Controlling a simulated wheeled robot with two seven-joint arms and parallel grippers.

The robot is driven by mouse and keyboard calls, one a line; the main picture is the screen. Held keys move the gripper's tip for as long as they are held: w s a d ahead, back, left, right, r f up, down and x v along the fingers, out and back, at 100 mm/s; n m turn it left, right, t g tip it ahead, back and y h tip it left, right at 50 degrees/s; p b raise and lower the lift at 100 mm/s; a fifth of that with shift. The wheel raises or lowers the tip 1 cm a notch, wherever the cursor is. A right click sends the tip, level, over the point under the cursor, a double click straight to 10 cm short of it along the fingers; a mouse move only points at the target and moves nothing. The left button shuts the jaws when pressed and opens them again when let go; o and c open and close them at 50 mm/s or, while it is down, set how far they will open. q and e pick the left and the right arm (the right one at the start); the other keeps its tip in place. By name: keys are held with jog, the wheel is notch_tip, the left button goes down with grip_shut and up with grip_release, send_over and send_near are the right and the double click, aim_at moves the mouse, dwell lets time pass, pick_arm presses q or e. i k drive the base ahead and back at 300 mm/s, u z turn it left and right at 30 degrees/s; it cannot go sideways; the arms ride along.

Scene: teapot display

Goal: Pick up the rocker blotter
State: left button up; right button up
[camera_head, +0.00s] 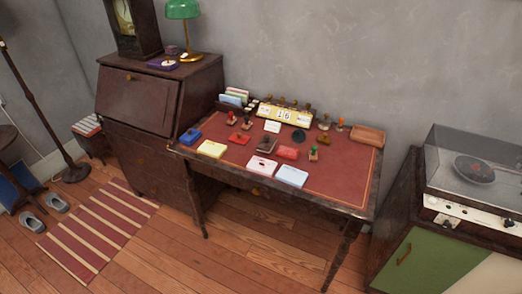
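Several small desk items lie on the red top of a dark wooden desk (338,182). Neither of my grippers shows in the head view.
A yellow pad (211,149), a pink-and-white pad (262,167) and a pale blue pad (291,176) lie along the front edge. A calendar (285,115) stands behind. A record player (474,170) is at right, a cabinet (140,100) at left.

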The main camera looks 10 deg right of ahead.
aim_at(266, 144)
jog(key=u, duration=0.55)
jog(key=i, duration=0.7)
jog(key=u, duration=0.3)
